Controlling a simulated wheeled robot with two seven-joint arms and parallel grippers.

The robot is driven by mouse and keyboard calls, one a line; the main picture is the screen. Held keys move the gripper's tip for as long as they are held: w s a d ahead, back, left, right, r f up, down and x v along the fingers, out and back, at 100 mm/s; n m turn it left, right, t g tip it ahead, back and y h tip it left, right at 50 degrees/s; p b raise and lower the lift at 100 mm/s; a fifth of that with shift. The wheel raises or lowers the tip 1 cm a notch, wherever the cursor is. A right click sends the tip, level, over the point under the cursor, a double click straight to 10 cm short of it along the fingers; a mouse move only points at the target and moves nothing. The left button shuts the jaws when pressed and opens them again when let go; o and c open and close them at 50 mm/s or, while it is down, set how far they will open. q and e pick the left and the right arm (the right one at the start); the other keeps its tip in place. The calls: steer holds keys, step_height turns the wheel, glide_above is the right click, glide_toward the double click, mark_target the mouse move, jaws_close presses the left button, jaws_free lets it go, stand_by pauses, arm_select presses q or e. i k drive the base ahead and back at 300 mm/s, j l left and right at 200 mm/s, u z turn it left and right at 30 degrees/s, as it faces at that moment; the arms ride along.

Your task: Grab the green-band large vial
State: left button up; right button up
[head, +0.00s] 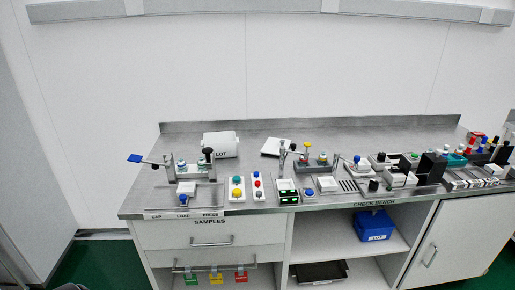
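No green-banded large vial can be made out with certainty in the head view; the items on the bench are very small. I cannot tell whether any of these has a green band. Neither of my grippers is in view.
The steel bench (270,206) has a raised back edge. A white box marked LOT (221,144), button panels (237,189) and a blue-handled lever (136,158) are on its left half. Dark upright blocks (431,168) crowd the right. A blue bin (374,225) sits on the shelf below.

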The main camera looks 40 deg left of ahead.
mark_target(201, 163)
steer(key=u, duration=1.55)
steer(key=i+l+z, duration=0.1)
steer(key=i, duration=0.25)
steer(key=i+l, duration=0.15)
steer(key=i, duration=0.15)
steer(key=z, duration=0.05)
